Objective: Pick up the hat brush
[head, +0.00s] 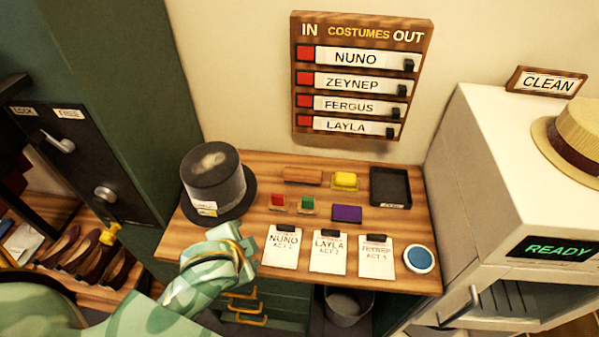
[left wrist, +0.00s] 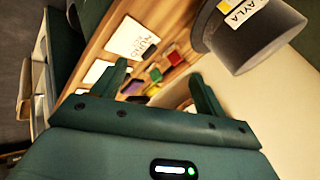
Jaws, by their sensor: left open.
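The hat brush appears to be the long brown wooden block (head: 302,176) lying at the back of the wooden table, left of a yellow item. I cannot clearly make it out in the left wrist view. My left arm reaches in from the lower left in the head view, its end in front of the table's front left; its fingers are not clear there. In the left wrist view my left gripper (left wrist: 158,70) is open, with its two dark green fingers apart and nothing seen held, and the tabletop lies beyond them. My right gripper is in neither view.
A grey top hat (head: 213,183) stands left of the brush. Red (head: 278,201) and green (head: 308,204) items, a purple block (head: 347,213), a black tray (head: 390,187), several cards and a blue round item (head: 419,259) share the table. A white cabinet (head: 480,140) bounds the right.

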